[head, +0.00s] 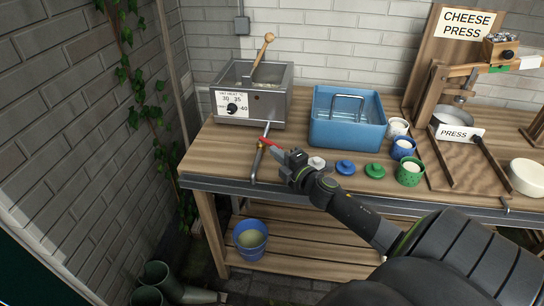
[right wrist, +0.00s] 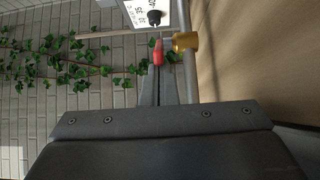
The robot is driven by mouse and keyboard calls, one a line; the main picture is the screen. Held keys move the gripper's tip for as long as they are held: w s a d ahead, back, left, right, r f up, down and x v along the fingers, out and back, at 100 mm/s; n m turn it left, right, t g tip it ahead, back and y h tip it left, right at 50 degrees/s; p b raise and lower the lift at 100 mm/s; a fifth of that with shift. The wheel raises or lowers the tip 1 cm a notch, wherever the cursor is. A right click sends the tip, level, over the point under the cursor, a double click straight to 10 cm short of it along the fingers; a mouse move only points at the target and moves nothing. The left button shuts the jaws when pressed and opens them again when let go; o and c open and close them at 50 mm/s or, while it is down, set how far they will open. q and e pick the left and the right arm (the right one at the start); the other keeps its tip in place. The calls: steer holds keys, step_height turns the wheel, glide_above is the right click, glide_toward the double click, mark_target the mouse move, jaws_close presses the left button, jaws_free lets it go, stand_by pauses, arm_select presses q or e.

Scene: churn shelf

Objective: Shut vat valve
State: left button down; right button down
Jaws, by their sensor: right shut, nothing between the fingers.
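The vat (head: 273,105) is a grey metal box with a dial plate on its front, at the back left of the table. A metal pipe (head: 256,165) runs from it toward the table's front edge. The valve's red handle (head: 270,144) appears to lie across this pipe in the head view. In the right wrist view the red handle (right wrist: 158,52) sits beside the brass valve body (right wrist: 185,41). My right gripper (head: 284,154) is shut and empty, its tips (right wrist: 157,75) right at the handle. I cannot tell whether they touch it. My left gripper is out of view.
A blue basin (head: 348,130) stands right of the vat. Small cups, a blue lid (head: 345,167) and a green lid (head: 375,170) lie near my right arm. A cheese press (head: 455,100) is at right. A blue bucket (head: 250,240) stands below the pipe end.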

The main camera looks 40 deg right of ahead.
steer(key=shift+d+f+n+g+y+b, duration=0.1)
steer(key=shift+d+n+y+b, duration=0.4)
steer(key=shift+y, duration=0.35)
steer(key=shift+d+r+n+g+y+b, duration=0.1)
steer(key=shift+d+n+y+b, duration=0.15)
steer(key=shift+d+n+y, duration=0.4)
steer(key=shift+d+f+n+g+y+b, duration=0.1)
steer(key=shift+d+n+y+b, duration=0.3)
steer(key=shift+y, duration=0.6)
steer(key=shift+w+d+b, duration=0.35)
steer(key=shift+d+b, duration=0.05)
steer(key=shift+d, duration=0.4)
steer(key=shift+w+d+r, duration=0.1)
steer(key=shift+r, duration=0.2)
